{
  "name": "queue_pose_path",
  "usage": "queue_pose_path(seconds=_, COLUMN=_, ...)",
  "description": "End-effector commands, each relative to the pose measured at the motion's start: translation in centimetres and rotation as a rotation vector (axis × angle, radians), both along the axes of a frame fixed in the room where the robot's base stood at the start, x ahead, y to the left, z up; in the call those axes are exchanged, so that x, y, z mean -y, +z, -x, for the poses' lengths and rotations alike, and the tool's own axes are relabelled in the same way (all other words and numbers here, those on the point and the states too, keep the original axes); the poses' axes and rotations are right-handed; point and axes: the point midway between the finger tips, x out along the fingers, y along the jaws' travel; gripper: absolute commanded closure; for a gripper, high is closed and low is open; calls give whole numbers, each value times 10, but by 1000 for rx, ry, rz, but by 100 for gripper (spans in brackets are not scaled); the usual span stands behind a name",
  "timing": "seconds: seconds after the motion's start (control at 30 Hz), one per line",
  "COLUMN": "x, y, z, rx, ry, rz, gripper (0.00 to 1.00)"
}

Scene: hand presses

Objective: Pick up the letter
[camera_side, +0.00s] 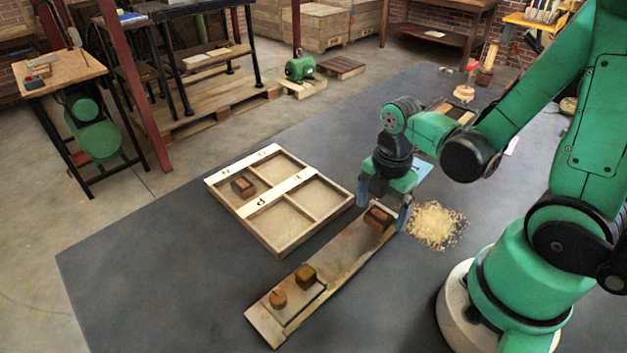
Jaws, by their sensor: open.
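A wooden letter block (379,217) sits at the far end of a long wooden board (335,256). My gripper (383,207) is pointed down at that end, with its fingers apart on either side of the block. I cannot tell whether the fingers touch it. A second block (305,276) and a rounder wooden piece (278,298) sit at the near end of the board. A divided wooden tray (262,240) with letters on its white strips lies to the left. One dark reddish block (243,187) lies in its back left compartment; the other compartments look empty.
A pile of pale shavings (437,226) lies just right of my gripper. A small wooden stand with a red top (466,88) and other items are at the back of the dark table (150,262). The table's left front area is clear.

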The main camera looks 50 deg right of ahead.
Motion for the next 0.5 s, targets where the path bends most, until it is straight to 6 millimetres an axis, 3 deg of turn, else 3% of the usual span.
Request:
queue_pose_path(seconds=0.4, x=0, y=-4, z=0, rx=0, ry=0, rz=0, gripper=11)
queue_pose_path(seconds=0.5, x=0, y=-4, z=0, rx=0, ry=0, rz=0, gripper=39)
